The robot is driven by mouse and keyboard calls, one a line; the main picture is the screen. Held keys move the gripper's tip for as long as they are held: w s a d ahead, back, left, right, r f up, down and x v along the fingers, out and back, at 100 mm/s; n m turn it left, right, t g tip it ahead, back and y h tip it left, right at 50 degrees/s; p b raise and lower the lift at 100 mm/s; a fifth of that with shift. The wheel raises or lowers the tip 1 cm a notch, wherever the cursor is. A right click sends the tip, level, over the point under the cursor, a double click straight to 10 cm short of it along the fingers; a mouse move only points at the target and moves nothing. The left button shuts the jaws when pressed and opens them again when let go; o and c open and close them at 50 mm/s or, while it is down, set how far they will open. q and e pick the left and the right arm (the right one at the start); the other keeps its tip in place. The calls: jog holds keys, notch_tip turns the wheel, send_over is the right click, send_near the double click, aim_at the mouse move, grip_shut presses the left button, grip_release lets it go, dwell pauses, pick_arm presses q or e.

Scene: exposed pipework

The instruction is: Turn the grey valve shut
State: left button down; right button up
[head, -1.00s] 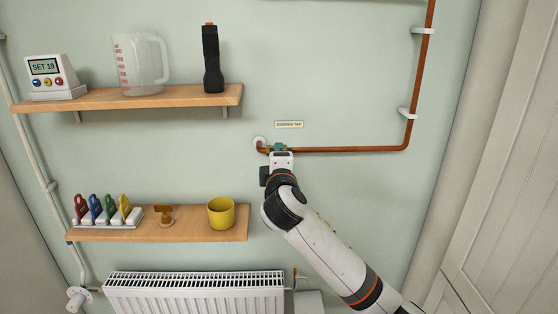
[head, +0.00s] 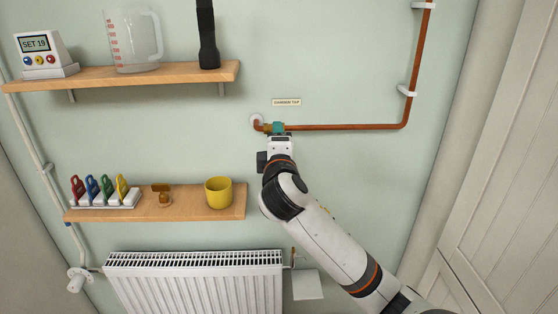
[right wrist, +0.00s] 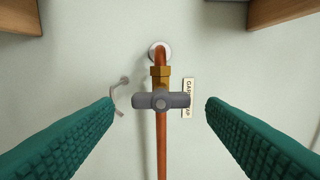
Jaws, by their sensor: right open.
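The grey valve (right wrist: 160,101) shows in the right wrist view as a short bar with a round hub. The bar lies across the copper pipe, just past a brass fitting (right wrist: 161,72). My right gripper (head: 278,128) is at the pipe in the head view, where it hides the grey handle. In the right wrist view its two teal fingers are wide open, one on each side of the bar, with a clear gap to both bar ends. My left gripper is not in view.
The copper pipe (head: 345,127) runs right, then up the wall. A "GARDEN TAP" label (head: 286,102) is above the valve. Left are an upper shelf (head: 150,76) and a lower shelf (head: 150,205) with a yellow mug (head: 219,192). A radiator (head: 195,285) is below.

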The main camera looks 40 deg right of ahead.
jog(key=b+v, duration=0.1)
jog(key=v, duration=0.7)
jog(key=shift+s, duration=0.3)
jog(key=shift+a, duration=0.1)
